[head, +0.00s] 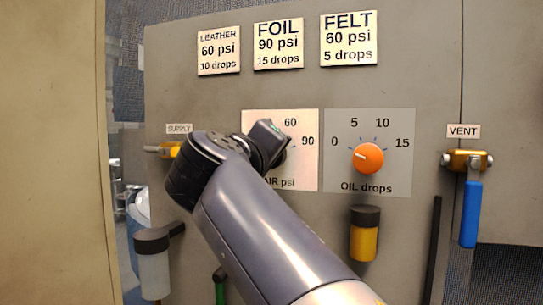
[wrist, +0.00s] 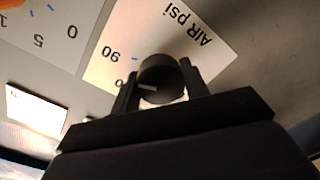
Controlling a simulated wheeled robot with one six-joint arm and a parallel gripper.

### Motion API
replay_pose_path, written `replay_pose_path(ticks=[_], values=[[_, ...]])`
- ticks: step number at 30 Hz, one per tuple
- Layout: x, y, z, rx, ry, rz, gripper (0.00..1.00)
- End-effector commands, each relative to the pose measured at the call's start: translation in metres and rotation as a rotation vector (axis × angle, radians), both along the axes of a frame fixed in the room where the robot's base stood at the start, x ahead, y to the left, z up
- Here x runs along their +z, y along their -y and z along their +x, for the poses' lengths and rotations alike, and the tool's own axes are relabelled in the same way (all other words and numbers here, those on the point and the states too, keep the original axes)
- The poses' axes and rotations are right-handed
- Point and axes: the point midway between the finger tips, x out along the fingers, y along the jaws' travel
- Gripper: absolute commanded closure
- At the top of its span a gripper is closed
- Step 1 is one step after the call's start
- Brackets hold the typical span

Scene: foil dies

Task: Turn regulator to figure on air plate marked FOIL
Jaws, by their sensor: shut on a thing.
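The FOIL plate (head: 278,60) reads 90 psi and 15 drops. Below it is the AIR psi dial (head: 307,172), with 60 and 90 showing; my arm covers its left part. My gripper (wrist: 160,76) is shut on the dark round air regulator knob (wrist: 163,72), one finger on each side. In the wrist view the knob's white mark points left, apparently toward a partly hidden figure ending in 0, below the 90. In the head view my gripper (head: 278,148) hides most of the knob, and its mark cannot be seen.
The OIL drops dial has an orange knob (head: 368,158), its mark toward 0. LEATHER (head: 218,50) and FELT (head: 349,40) plates flank FOIL. A yellow SUPPLY valve (head: 170,150) is left, a blue-handled VENT valve (head: 469,205) right. A yellow bowl (head: 363,240) hangs below the oil dial.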

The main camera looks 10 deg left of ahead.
Motion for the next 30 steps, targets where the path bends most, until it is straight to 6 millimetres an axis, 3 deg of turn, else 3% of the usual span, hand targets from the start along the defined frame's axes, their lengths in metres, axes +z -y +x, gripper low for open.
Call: replay_pose_path(ticks=[1,2,9,20,30], values=[[-0.002,0.000,0.000,-0.001,-0.004,0.001,0.80],[-0.002,0.000,0.000,-0.001,-0.004,0.001,0.56],[-0.001,0.000,0.000,0.000,-0.002,0.000,0.37],[-0.001,-0.001,-0.006,0.001,0.000,0.000,0.35],[0.000,-0.005,-0.065,0.006,-0.001,0.000,0.35]])
